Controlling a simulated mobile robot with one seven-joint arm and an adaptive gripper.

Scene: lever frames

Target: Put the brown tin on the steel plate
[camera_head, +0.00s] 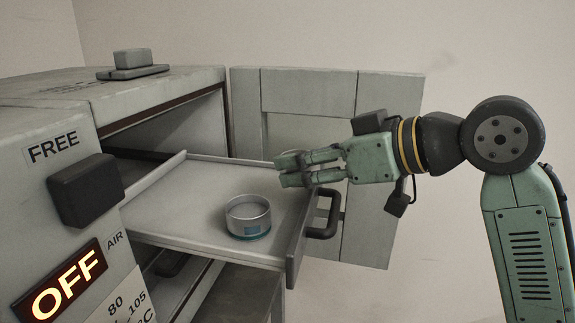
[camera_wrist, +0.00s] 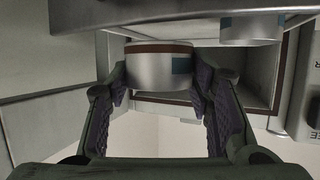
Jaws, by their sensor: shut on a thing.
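My gripper (camera_head: 285,169) is at the right end of the pulled-out grey tray (camera_head: 180,205), near its handle. In the wrist view my gripper (camera_wrist: 160,100) is shut on a silvery tin with a brown band, the brown tin (camera_wrist: 158,68), with a finger on each side. The fingers mostly hide this tin in the head view, and I cannot tell whether it touches the tray. The flat metal tray may be the steel plate; I make out no separate plate. Another tin, with a teal band (camera_head: 248,217), stands upright on the tray; it also shows in the wrist view (camera_wrist: 252,28).
The tray comes out of an open grey cabinet (camera_head: 160,110), with a dark handle (camera_head: 325,215) on its front. An open door panel (camera_head: 335,90) stands behind my gripper. A control panel with a lit OFF sign (camera_head: 62,288) is at left. A grey block (camera_head: 133,59) sits on the cabinet.

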